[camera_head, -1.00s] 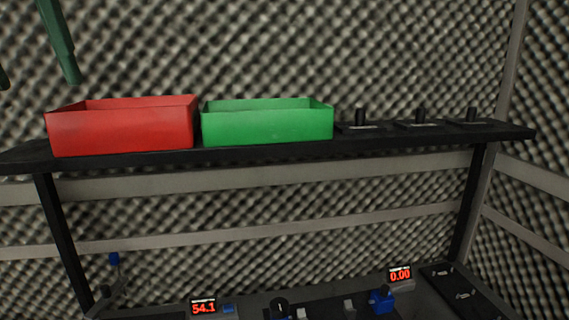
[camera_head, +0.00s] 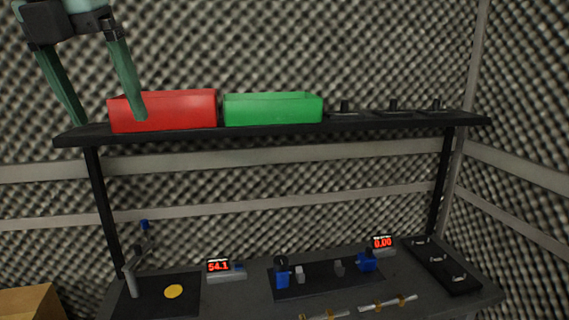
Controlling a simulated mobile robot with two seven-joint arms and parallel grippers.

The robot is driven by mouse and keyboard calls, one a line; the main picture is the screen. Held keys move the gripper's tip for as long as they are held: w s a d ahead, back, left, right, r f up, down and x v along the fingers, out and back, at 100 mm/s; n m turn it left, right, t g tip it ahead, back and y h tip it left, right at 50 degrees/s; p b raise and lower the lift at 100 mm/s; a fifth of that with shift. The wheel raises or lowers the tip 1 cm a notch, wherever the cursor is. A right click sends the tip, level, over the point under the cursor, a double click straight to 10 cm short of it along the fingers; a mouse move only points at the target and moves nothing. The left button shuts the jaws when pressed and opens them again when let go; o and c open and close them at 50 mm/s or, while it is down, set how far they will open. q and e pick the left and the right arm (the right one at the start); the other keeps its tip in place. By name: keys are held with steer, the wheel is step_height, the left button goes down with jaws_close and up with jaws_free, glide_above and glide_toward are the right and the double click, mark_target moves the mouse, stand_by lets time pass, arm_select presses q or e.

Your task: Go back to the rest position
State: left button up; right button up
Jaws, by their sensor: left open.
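My left gripper (camera_head: 112,121) hangs in the upper left of the head view, its two green fingers pointing down and spread apart. It is open, with nothing between the fingers. One finger overlaps the front of the red bin (camera_head: 180,109) in the picture; I cannot tell whether it touches. The other finger is left of the bin, near the shelf's left end. My right gripper is not in view.
A black shelf (camera_head: 390,127) holds the red bin, a green bin (camera_head: 272,109) and several dark knobbed fixtures. Below, a workbench (camera_head: 240,300) carries two red-digit displays, blue fixtures and a stand at left. A wooden box (camera_head: 28,303) is at lower left.

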arm_select(q)
steer(key=w+d+f+m+g+h, duration=0.2)
steer(key=d+f+h, duration=0.1)
steer(key=d+f, duration=0.55)
steer(key=w+d+f+m+g+h, duration=0.2)
steer(key=d+f+m+h, duration=0.1)
steer(key=d+f, duration=0.55)
steer(key=s+d+f+n+g+h, duration=0.2)
steer(key=s+d+f+h, duration=0.15)
steer(key=d+h, duration=0.35)
steer(key=s+d+f+n+g+h, duration=0.2)
steer(key=d+f+h, duration=0.3)
steer(key=d, duration=0.4)
steer(key=w+a+f+n+t+y, duration=0.35)
steer(key=a+f+n+t, duration=0.25)
steer(key=f+n+t, duration=0.6)
steer(key=w+a+f+n+t+y, duration=0.2)
steer(key=a+f+n+t+y, duration=0.2)
steer(key=a+f+n+t, duration=0.75)
steer(key=s+a+f+n+g+y, duration=0.4)
steer(key=s+f+n+g, duration=0.1)
steer(key=s+f, duration=0.4)
steer(key=s+a+f+n+g+y, duration=0.4)
steer(key=s+a+f+n, duration=0.1)
steer(key=s+f, duration=0.4)
steer(key=shift+s+f+n+g, duration=0.25)
steer(key=shift+f+n+g, duration=0.1)
steer(key=shift+f, duration=0.4)
